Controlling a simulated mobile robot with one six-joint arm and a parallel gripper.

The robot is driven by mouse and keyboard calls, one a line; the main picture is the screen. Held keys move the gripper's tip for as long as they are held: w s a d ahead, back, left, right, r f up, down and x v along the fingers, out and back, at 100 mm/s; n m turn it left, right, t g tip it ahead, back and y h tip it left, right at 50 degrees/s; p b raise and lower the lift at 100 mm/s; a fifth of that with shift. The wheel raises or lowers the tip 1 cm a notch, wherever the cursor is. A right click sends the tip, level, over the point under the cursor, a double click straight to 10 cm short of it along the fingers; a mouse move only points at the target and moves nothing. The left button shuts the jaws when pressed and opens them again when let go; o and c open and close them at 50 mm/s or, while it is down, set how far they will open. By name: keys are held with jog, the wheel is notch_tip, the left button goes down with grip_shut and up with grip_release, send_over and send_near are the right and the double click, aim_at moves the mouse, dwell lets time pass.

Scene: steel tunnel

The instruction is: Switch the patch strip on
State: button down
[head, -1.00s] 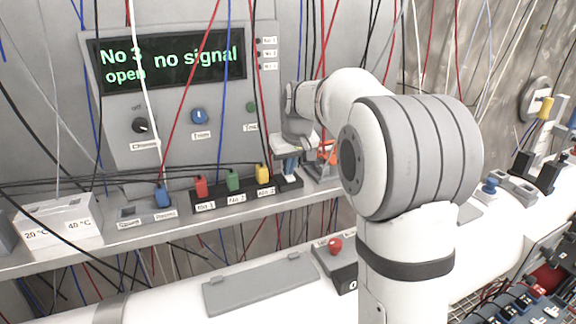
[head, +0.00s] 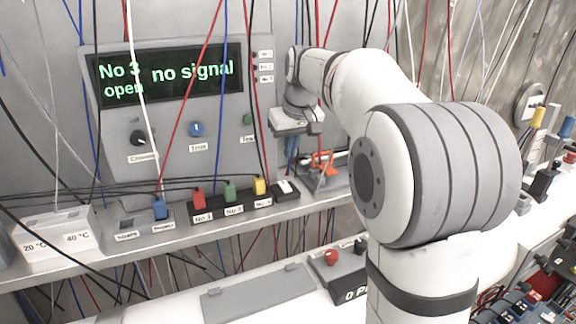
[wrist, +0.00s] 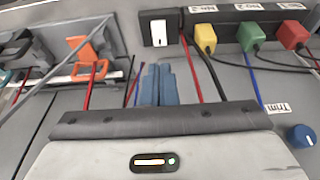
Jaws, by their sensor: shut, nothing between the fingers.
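The patch strip (head: 215,215) is a dark bar on the shelf with red (head: 198,196), green (head: 230,191) and yellow (head: 259,185) plugs over white labels. A white rocker switch (head: 284,187) sits at its right end, and it also shows in the wrist view (wrist: 158,33). I cannot tell which way the rocker is set. My gripper (head: 291,158) hangs above and near the rocker, apart from it. Its blue fingers (wrist: 158,72) are shut and empty, with the rocker just beyond their tips in the wrist view. The display (head: 168,76) reads "No 3 open" and "no signal".
An orange-handled device (head: 322,160) stands right of the strip. A blue-plugged box (head: 150,217) and a white 20 °C/40 °C block (head: 57,240) stand left. Many hanging cables cross the panel. A red button (head: 331,257) is below the shelf.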

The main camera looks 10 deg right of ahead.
jog(key=v, duration=0.3)
jog(key=shift+s+r, duration=0.1)
jog(key=shift+r, duration=0.2)
jog(key=w+b, duration=0.1)
jog(key=b, duration=0.5)
jog(key=shift+w+r, duration=0.2)
